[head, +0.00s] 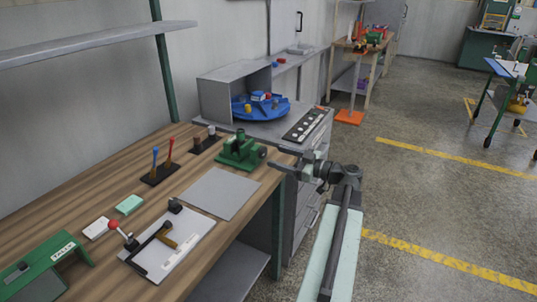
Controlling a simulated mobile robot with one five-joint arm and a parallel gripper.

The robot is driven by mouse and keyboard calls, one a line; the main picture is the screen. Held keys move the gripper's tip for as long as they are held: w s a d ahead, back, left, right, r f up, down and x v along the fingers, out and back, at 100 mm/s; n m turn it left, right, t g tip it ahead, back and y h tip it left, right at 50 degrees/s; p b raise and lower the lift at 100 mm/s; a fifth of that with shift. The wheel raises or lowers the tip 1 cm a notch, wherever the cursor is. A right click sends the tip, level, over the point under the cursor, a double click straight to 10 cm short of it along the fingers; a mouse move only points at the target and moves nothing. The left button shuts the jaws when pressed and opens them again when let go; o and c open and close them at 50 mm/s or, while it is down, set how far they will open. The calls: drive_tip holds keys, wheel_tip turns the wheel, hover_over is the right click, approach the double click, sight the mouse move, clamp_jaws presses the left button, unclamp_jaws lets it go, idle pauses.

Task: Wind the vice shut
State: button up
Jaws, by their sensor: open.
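The green vice (238,151) stands on the wooden workbench (75,205), near its far right end. A dark round part (262,152) shows at the vice's right side; it looks like the winding handle. The gap between the vice's jaws is too small to judge. My gripper (284,165) is open and empty. It points left, just right of the vice and close to the dark part, and no contact can be made out.
A grey plate (220,192) lies in front of the vice. A blue turntable (270,108) sits on the grey cabinet behind.

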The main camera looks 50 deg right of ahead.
sight(266, 152)
drive_tip(key=x, duration=0.5)
clamp_jaws()
drive_tip(key=shift+m, duration=0.3)
drive_tip(key=m, duration=0.4)
drive_tip(key=shift+d+m, duration=0.1)
drive_tip(key=shift+m, duration=0.2)
drive_tip(key=m, duration=0.5)
drive_tip(key=shift+d+f+m, duration=0.1)
drive_tip(key=shift+m, duration=0.2)
